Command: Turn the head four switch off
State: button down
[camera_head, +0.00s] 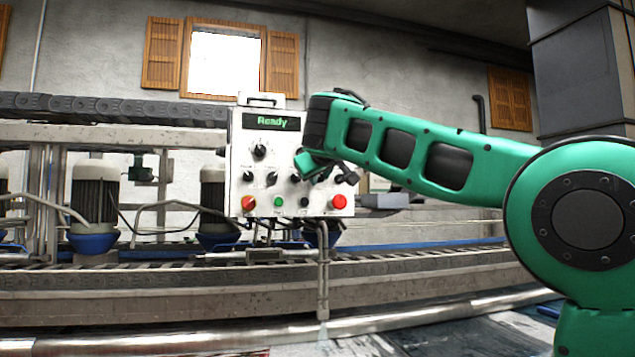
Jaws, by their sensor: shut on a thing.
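The white control box (235,150) stands in the middle, with a lit "Ready" display at its top. A larger black knob (259,151) is under the display. Below it runs a row of small black switches, with the left one (248,177), a second one (271,178) and a third (295,178) in sight. My gripper (347,175) is at the right end of this row, against the panel. It is shut on the rightmost switch, head four by its place. The gripper hides that switch, so its setting cannot be read.
Below the switches are a red knob on yellow (248,203), a green button (278,202), a black knob (305,202) and a red button (339,201), close under my gripper. A conveyor (150,275) with motors and blue scrubber heads runs behind.

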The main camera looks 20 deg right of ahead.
jog(key=c, duration=1.5)
grip_release()
jog(key=shift+c, duration=0.2)
jog(key=v, duration=1)
jog(key=shift+s, duration=0.3)
jog(key=shift+f, duration=0.1)
